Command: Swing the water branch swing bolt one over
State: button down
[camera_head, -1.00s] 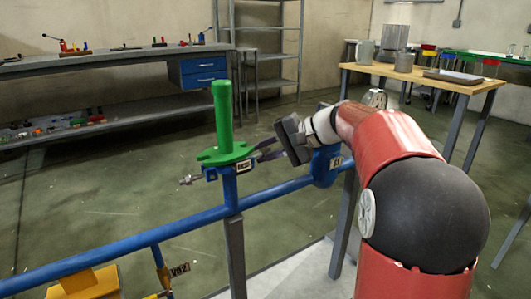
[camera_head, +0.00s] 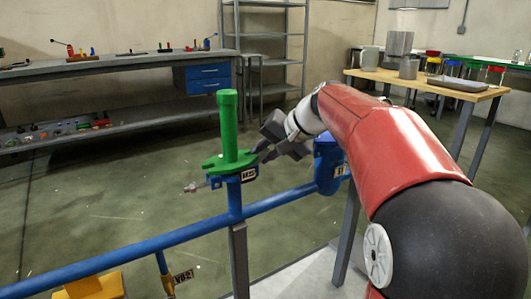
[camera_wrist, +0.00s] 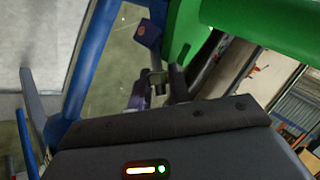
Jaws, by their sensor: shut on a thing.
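The green vertical pipe with its flange (camera_head: 229,125) stands on a blue flanged branch (camera_head: 234,195). My gripper (camera_head: 257,158) is at the right side of this flange, close against it in the head view. It is shut on a small metal part, which I take to be a swing bolt (camera_wrist: 157,77), seen between the fingers (camera_wrist: 157,90) in the wrist view. The bolt is mostly hidden by the fingers, so its tilt is hard to tell. Another metal bolt (camera_head: 193,187) sticks out to the left of the flange. The green flange (camera_wrist: 190,28) also shows in the wrist view.
A long blue pipe (camera_head: 120,257) runs below the branch on grey posts. A blue fitting (camera_head: 327,167) stands right of my gripper. A yellow block (camera_head: 92,286) is at lower left. A wooden table (camera_head: 440,86) and workbench (camera_head: 90,66) stand behind.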

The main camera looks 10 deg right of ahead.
jog(key=c, duration=1.5)
grip_release()
jog(key=shift+a, duration=0.1)
jog(key=shift+c, duration=0.2)
